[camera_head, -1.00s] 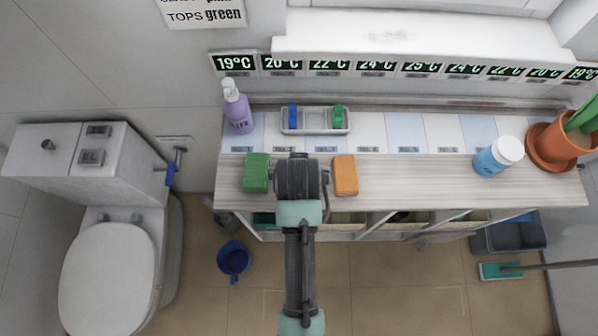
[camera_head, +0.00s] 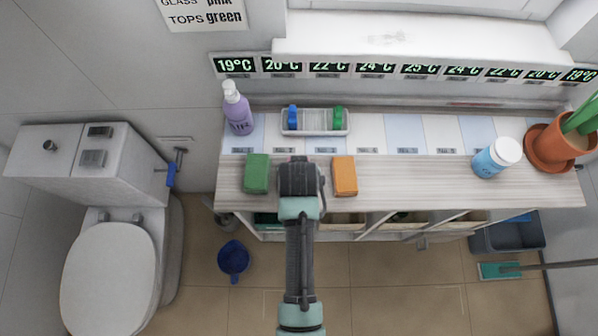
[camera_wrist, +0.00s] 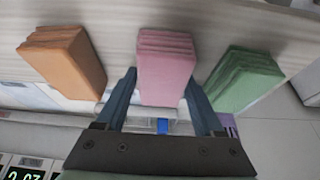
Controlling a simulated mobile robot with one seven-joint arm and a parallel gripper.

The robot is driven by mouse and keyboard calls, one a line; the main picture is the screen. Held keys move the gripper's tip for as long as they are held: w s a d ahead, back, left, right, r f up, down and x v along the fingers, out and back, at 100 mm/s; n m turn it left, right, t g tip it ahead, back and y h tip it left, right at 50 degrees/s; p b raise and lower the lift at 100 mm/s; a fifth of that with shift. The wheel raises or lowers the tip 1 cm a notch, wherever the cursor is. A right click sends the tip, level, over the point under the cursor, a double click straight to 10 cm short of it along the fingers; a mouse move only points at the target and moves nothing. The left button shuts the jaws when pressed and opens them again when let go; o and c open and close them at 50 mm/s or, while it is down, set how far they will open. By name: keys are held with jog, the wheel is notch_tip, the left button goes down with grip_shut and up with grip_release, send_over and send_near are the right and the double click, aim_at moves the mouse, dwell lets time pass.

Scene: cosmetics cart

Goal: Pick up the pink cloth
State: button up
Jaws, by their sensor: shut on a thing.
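The pink cloth (camera_wrist: 166,62) is a folded, layered block in the middle of the wrist view. My gripper (camera_wrist: 160,80) has one finger on each side of it and is shut on it. I cannot tell whether the cloth touches the wooden counter or is just clear of it. In the head view my gripper (camera_head: 299,180) is over the counter, between the green cloth (camera_head: 257,173) and the orange cloth (camera_head: 344,176), and hides nearly all of the pink cloth. The orange cloth is at left in the wrist view (camera_wrist: 65,62), the green one at right (camera_wrist: 240,80).
Behind are a purple pump bottle (camera_head: 238,112) and a tray (camera_head: 315,128) with blue and green items. A blue-and-white jar (camera_head: 494,160) and a plant pot (camera_head: 555,145) stand at right.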

jog(key=c, duration=0.4)
jog(key=shift+r, duration=0.1)
jog(key=shift+c, duration=0.2)
notch_tip(320, 180, up, 10)
jog(key=shift+f+b, duration=0.1)
jog(key=shift+b, duration=0.25)
